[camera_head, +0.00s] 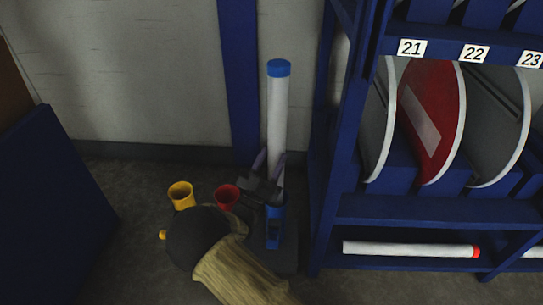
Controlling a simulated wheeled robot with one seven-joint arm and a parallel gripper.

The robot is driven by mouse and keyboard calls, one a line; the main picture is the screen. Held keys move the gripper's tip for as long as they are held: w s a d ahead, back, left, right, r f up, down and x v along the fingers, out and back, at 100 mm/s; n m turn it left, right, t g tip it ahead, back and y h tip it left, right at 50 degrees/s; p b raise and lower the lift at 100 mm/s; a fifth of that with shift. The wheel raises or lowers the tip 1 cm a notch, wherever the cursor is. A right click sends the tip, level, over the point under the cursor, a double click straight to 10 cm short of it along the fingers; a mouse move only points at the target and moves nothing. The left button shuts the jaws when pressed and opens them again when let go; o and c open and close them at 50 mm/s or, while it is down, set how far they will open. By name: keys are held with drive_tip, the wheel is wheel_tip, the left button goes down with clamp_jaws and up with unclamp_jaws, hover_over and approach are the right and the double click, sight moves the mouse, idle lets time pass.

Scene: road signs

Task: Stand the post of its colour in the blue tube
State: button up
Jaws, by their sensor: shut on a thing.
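A white post with a blue cap (277,115) stands upright beside the wall, left of the rack. My gripper (268,172) is shut on its lower part. The blue tube (274,232) is on the floor directly below my gripper, in line with the post. My gripper covers part of the tube's mouth and the post's lower end, so I cannot tell how far the post is inside the tube.
A yellow tube (181,195) and a red tube (227,196) stand left of the blue tube. A blue rack (430,210) with round signs is close on the right. A white post with a red end (410,249) lies on its bottom shelf. A blue panel (55,190) is at far left.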

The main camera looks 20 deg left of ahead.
sight(271, 208)
wheel_tip(271, 208, down, 16)
drive_tip(key=b, duration=0.9)
drive_tip(key=shift+b, duration=0.3)
drive_tip(key=shift+s+d+f+y+b, duration=0.1)
drive_tip(key=shift+f+y+b, duration=0.3)
drive_tip(key=shift+f+b, duration=0.7)
idle(0.7)
drive_tip(key=o, duration=1.1)
drive_tip(key=shift+f, duration=0.3)
drive_tip(key=o, duration=0.3)
drive_tip(key=shift+o, duration=0.2)
drive_tip(key=shift+f, duration=0.1)
drive_tip(key=shift+p, duration=0.35)
drive_tip(key=p+v, duration=0.7)
drive_tip(key=v, duration=1)
